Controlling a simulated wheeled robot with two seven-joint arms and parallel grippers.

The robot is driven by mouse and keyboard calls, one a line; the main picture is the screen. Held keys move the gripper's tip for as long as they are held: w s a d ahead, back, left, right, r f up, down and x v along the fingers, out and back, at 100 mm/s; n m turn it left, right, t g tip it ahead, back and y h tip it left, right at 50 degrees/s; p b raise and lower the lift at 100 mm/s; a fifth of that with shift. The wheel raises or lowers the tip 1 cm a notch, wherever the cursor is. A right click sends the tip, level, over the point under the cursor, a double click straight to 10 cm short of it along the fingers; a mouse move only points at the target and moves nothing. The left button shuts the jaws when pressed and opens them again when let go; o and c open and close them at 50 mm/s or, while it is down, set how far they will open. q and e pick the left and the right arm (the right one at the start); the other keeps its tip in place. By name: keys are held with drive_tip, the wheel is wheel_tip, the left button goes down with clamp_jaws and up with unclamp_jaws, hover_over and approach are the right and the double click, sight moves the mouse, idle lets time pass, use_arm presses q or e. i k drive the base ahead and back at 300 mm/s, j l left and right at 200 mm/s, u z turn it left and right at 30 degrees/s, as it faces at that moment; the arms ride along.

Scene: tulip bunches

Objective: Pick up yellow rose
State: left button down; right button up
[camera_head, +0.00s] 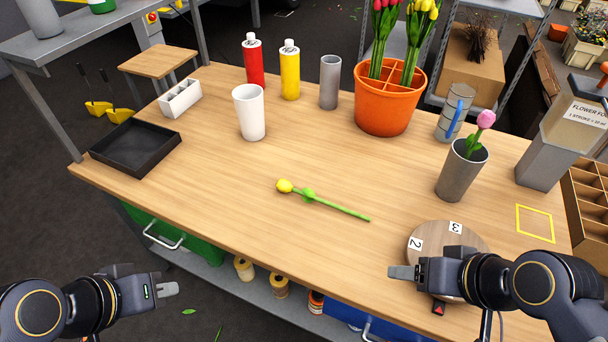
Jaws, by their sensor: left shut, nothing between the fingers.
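A single yellow flower (318,197) with a green stem lies on the wooden table near the middle. It looks like a tulip, with its bloom to the left and its stem pointing right and toward me. My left gripper (168,289) is shut and empty, off the table's front edge at the lower left, well apart from the flower. My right gripper (402,272) is at the table's front, right of and nearer than the stem end, touching no flower. Its fingers show edge-on, so I cannot tell if it is open.
A round numbered board (425,236) lies beside my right gripper. A grey vase (458,176) with a pink tulip stands to the right. An orange pot (385,105) with red and yellow tulips and a white cup (249,115) stand behind. The table around the flower is clear.

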sight(283, 185)
drive_tip(key=i+j+z, duration=0.1)
drive_tip(key=j, duration=0.3)
drive_tip(key=i+j+z, duration=0.1)
drive_tip(key=j, duration=0.35)
drive_tip(key=i+j, duration=0.25)
drive_tip(key=j, duration=0.15)
drive_tip(key=i+j+z, duration=0.15)
drive_tip(key=j, duration=0.3)
